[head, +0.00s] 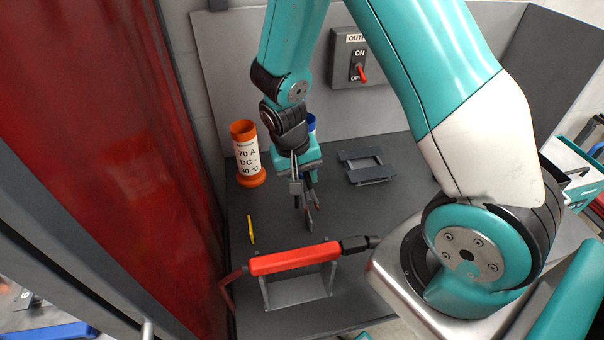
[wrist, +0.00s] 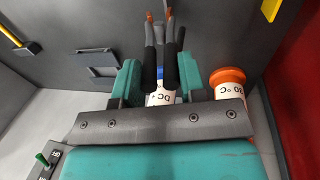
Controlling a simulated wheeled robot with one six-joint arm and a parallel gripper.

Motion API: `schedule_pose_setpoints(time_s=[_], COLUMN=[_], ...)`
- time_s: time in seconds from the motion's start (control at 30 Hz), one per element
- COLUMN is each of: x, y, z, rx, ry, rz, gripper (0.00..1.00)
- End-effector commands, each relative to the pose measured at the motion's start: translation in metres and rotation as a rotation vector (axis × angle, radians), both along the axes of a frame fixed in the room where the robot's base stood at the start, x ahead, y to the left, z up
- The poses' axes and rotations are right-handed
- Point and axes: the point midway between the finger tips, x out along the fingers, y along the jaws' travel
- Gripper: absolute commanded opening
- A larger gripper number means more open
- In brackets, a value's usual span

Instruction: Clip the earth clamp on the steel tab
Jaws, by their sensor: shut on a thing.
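My gripper (head: 306,172) hangs above the dark bench top in the head view, pointing down. In the wrist view its two teal fingers (wrist: 157,82) are shut on the earth clamp (wrist: 172,58). The clamp has two black grips and copper-coloured jaw ends pointing away from the gripper. In the head view the clamp (head: 309,212) shows only partly, below the fingers, apart from the bench. I cannot make out the steel tab with certainty in either view.
A red-handled torch (head: 295,258) lies on a grey stand in front. An orange canister (head: 247,155) stands behind left, a blue one (head: 311,122) behind the gripper. A dark grey frame (head: 366,165) lies right. A yellow stick (head: 251,229) and red curtain (head: 100,150) are left.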

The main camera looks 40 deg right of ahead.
Motion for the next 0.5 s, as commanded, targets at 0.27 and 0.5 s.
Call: schedule_pose_setpoints(time_s=[0.27, 0.5], x=[0.0, 0.0], y=[0.0, 0.0], z=[-0.017, -0.029], rx=[0.0, 0.0], ry=[0.0, 0.0], rz=[0.0, 0.0], gripper=[0.0, 0.0])
